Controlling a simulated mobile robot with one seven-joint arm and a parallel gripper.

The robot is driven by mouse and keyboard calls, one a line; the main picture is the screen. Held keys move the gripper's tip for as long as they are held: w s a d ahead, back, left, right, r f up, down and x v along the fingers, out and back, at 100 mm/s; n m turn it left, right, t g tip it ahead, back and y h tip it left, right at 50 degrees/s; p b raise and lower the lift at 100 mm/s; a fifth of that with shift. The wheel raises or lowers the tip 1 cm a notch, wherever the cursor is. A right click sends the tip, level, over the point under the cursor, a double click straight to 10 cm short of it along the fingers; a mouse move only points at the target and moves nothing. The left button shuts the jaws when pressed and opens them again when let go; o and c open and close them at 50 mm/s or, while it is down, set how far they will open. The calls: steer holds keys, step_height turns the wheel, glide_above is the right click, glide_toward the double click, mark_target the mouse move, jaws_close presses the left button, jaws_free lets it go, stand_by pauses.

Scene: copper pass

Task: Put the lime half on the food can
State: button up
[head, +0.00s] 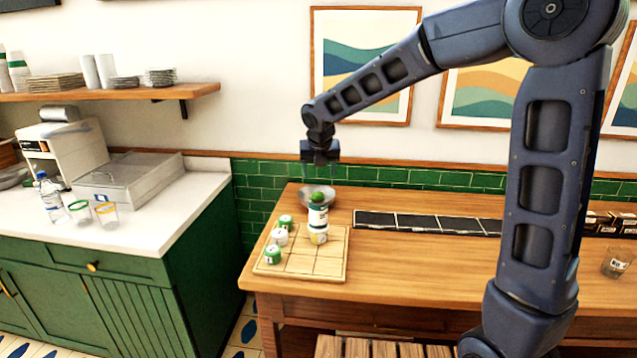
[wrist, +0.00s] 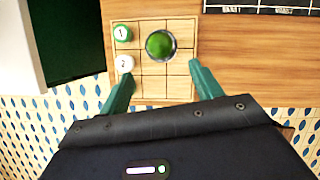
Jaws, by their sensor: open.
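The lime half (head: 317,198), green and rounded, sits on top of a white-and-green can (head: 317,215) in the head view. That can appears to stand on a lower white piece with a yellowish label (head: 318,236), on the gridded wooden board. In the wrist view the lime half (wrist: 160,44) shows from above, inside a darker round rim. My gripper (head: 321,172) is above the lime, apart from it and empty. In the wrist view my gripper (wrist: 159,70) has its two green fingers spread wide, with the lime beyond the gap between their tips.
The gridded board (head: 300,272) also holds green and white numbered pieces (head: 280,237) at its left. A metal bowl (head: 318,189) stands behind the can. A dark segmented strip (head: 425,223) lies along the back right. The table (head: 420,275) is clear right of the board.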

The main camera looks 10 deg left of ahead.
steer(key=s+d+r+m, duration=0.2)
steer(key=d+m, duration=0.4)
steer(key=d, duration=0.2)
steer(key=s+d+r+m+h, duration=0.1)
steer(key=s+d+r+m, duration=0.1)
steer(key=d+m, duration=0.45)
steer(key=s+d+r+m, duration=0.25)
steer(key=d+m, duration=0.25)
steer(key=d, duration=0.4)
steer(key=s+d+f+m, duration=0.3)
steer(key=s+d+m, duration=1.2)
steer(key=m, duration=0.5)
steer(key=shift+s+d+f+m, duration=0.15)
steer(key=shift+s+d+m, duration=0.15)
steer(key=shift+d, duration=0.3)
